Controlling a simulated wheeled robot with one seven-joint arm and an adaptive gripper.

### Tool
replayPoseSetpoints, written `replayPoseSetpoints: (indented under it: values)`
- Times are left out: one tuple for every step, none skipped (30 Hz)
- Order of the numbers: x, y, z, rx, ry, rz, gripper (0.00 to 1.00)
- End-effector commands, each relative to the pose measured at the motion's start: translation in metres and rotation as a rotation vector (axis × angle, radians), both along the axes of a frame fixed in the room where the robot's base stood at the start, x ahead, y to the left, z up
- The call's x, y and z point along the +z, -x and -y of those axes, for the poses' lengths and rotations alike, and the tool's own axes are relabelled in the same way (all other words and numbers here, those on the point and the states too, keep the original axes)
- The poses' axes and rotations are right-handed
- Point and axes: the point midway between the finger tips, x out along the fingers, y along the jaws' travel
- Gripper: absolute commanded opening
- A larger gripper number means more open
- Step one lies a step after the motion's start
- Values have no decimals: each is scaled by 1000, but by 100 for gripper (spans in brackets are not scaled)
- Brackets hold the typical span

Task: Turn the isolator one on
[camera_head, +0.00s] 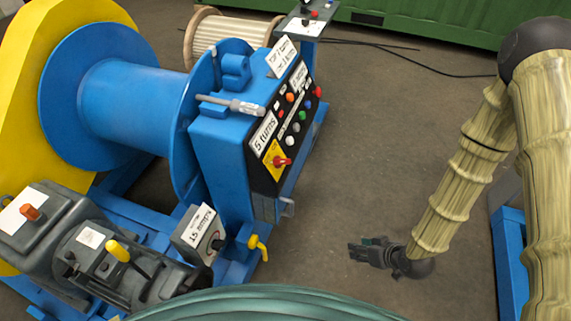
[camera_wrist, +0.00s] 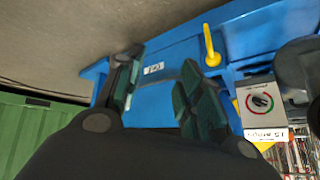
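A grey box with a rotary knob (camera_head: 216,244) stands at the lower front of the blue machine. In the wrist view, a grey box with a round dark dial (camera_wrist: 262,101) and a red-green ring shows at the right. A red handle on a yellow plate (camera_head: 281,161) is on the black control panel. I cannot read which one is isolator one. My gripper (camera_head: 362,250) is in free space right of the machine, touching nothing. In the wrist view its two fingers (camera_wrist: 160,77) are apart and empty, left of the dial.
A yellow lever (camera_head: 258,248) sticks out beside the knob box. The blue machine (camera_head: 225,150) carries a large reel, a panel of buttons and a grey motor unit (camera_head: 90,260). Bare floor (camera_head: 370,140) lies between machine and arm. A green container stands behind.

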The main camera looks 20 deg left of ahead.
Motion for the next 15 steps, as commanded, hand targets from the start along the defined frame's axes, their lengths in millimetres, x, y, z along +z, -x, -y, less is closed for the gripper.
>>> replayPoseSetpoints:
  values:
    - [7, -27, -19, 85, -36, 82, 38]
    - [13, -40, -30, 138, -58, 130, 38]
    - [23, -55, -44, 210, -85, 191, 38]
    - [31, -67, -55, 263, -106, 238, 38]
    - [39, -77, -66, 318, -124, 285, 38]
    - [50, -90, -79, 390, -150, 347, 38]
    - [59, -99, -89, 444, -166, 394, 38]
    - [68, -106, -98, 499, -183, 440, 38]
    - [79, -116, -111, 572, -204, 499, 38]
    - [89, -122, -119, 628, -220, 546, 38]
    - [98, -128, -128, 683, -236, 590, 38]
    - [110, -134, -138, 756, -253, 647, 38]
    - [119, -138, -145, 811, -266, 690, 38]
    - [127, -141, -151, 862, -277, 728, 38]
    - [138, -145, -158, 930, -292, 778, 38]
